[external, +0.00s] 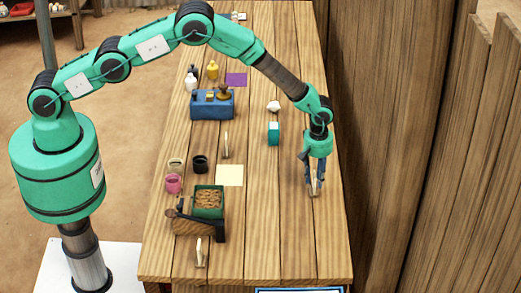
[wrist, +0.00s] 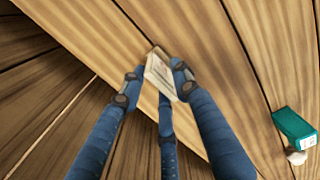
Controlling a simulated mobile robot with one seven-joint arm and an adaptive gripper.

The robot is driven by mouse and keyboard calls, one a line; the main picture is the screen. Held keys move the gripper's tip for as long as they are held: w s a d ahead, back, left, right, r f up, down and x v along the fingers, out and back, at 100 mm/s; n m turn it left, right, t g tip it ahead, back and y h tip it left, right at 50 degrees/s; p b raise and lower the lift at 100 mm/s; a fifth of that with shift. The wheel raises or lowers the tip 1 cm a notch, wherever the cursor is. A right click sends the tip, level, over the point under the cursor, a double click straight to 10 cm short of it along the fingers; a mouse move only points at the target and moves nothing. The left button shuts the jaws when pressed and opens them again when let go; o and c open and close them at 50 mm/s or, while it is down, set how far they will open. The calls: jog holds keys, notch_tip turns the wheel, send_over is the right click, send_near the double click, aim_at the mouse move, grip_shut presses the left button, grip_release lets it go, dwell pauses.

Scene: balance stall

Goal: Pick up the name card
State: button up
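A small pale card (wrist: 160,78), which looks like the name card, stands between the fingertips of my gripper (wrist: 158,70) in the wrist view. Its broad face is toward the camera, and the fingers lie close along its sides. In the external view my gripper (external: 313,185) points down at the right side of the table, with the card (external: 314,191) low between its fingers. The fingers are drawn in near the card, but I cannot tell whether they press on it or whether it is clear of the table. The fingers hide part of it.
A teal box (external: 273,133) and a small white object (external: 273,106) stand behind my gripper. A blue box (external: 212,104), jars, a green tray (external: 222,199) and other small upright cards (external: 226,146) are on the left. A wooden wall (external: 385,140) rises on the right. The front right tabletop is clear.

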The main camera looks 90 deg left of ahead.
grip_shut()
jog(key=shift+r, duration=0.15)
jog(key=shift+r, duration=0.4)
jog(key=s+r, duration=0.2)
jog(key=s, duration=0.6)
jog(key=s+d+r+b, duration=0.1)
jog(key=s+r, duration=0.1)
jog(key=s, duration=0.6)
dwell(0.5)
